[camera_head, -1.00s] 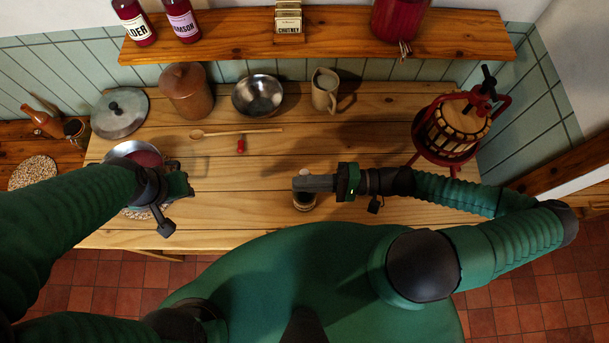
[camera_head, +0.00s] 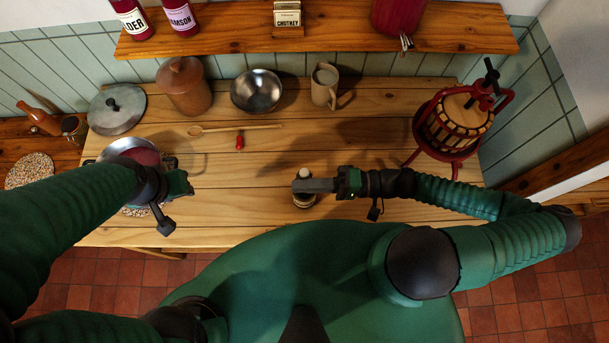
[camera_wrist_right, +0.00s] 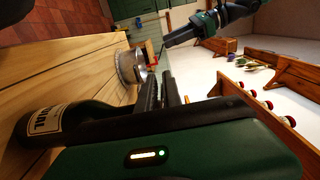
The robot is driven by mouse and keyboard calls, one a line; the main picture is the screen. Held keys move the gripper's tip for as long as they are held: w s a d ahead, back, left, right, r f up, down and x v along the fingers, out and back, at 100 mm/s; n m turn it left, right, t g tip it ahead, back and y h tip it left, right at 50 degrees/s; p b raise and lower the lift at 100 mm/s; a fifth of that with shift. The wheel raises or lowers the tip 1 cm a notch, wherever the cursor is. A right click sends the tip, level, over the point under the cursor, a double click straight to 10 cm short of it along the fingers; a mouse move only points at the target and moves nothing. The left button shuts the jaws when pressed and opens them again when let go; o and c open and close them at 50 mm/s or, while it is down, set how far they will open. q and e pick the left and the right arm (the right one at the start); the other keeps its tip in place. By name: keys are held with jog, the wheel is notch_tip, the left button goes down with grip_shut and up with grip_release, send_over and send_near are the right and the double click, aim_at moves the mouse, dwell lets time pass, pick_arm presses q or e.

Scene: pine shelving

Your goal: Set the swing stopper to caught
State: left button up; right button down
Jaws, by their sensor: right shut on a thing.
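A dark bottle (camera_head: 304,201) stands near the front edge of the wooden table. Its pale swing stopper (camera_head: 304,172) shows just beyond the fingers of my right gripper (camera_head: 312,185). My right gripper reaches in from the right across the bottle's top and is shut on the stopper part; the fingers hide the wire and exact contact. In the right wrist view the bottle (camera_wrist_right: 58,122), dark with a cream label, lies along the gripper's side, and the fingers (camera_wrist_right: 168,92) point away. My left gripper (camera_head: 178,185) is beside the pan at the left; its jaws are unclear.
A pan of red contents (camera_head: 145,157) sits at the left. A spoon (camera_head: 235,128), a small red item (camera_head: 239,143), a metal bowl (camera_head: 257,91), a jug (camera_head: 324,86) and a crock (camera_head: 184,86) stand behind. A red press (camera_head: 452,124) is at the right.

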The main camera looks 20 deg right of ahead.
jog(key=c, duration=1.5)
grip_release()
jog(key=shift+w+d+f, duration=0.1)
jog(key=shift+f, duration=0.05)
jog(key=shift+d, duration=0.1)
jog(key=b+v, duration=0.4)
jog(key=v, duration=1.2)
jog(key=shift+d, duration=0.4)
